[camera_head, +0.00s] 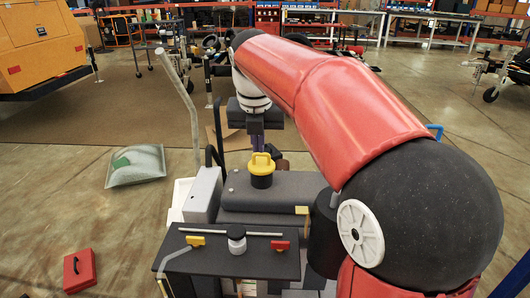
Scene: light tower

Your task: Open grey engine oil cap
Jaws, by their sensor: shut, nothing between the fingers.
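My gripper (255,145) points down behind the yellow-topped cap (262,163) on the dark grey engine body (270,190). Its fingers are shut and empty, partly hidden behind the yellow top.
A pale rod (230,234), a yellow handle (195,241) and a red handle (281,246) are on the black panel. A bent grey pipe (178,75) rises at the left. A red box (79,271) and a grey-green tray-like object (136,167) lie on the floor, with clear floor between.

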